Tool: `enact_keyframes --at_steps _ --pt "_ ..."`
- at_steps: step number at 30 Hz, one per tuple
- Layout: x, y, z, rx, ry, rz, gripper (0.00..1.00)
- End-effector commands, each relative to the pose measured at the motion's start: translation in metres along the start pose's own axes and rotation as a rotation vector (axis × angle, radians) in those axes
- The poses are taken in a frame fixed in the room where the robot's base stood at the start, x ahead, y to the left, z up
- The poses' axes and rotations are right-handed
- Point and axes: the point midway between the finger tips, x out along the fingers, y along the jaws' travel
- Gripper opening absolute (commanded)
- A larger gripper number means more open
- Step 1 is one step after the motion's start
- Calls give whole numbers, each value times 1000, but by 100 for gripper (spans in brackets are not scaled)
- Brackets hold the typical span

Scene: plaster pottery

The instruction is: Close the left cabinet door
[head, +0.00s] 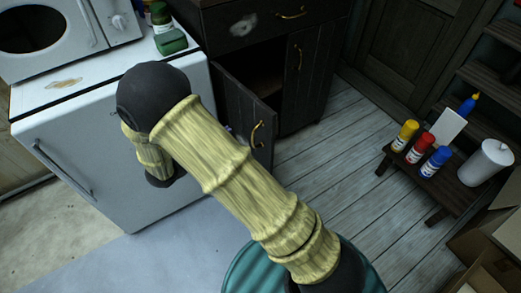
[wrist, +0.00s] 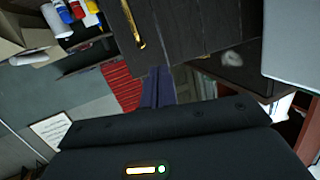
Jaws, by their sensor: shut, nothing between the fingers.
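The left cabinet door (head: 243,112) is dark wood and stands open, swung out toward the white appliance. Its gold handle (head: 256,133) is near the free edge. The dark cabinet opening (head: 250,75) shows behind it. The right door (head: 303,75) is shut. In the wrist view my gripper (wrist: 158,86) is shut and empty, its dark fingers close to a dark wood panel (wrist: 185,30) with a gold handle (wrist: 135,22). This panel looks like the open door; I cannot tell whether the fingers touch it. In the head view my arm hides most of the gripper.
A white appliance (head: 120,150) stands left of the door, with a microwave (head: 60,35) and a green jar (head: 162,18) on top. A low bench (head: 440,175) at right holds bottles and a white canister (head: 486,162). The plank floor (head: 335,150) before the cabinet is clear.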

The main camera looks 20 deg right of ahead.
Motion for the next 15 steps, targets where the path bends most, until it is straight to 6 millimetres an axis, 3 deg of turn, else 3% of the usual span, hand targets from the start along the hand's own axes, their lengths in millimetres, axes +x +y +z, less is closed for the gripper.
enact_keyframes --at_steps 1,5,15 --pt "-5 9 30 -16 40 33 0" --pt "-20 28 53 -46 136 122 0" --pt "-32 39 57 -68 195 179 0"
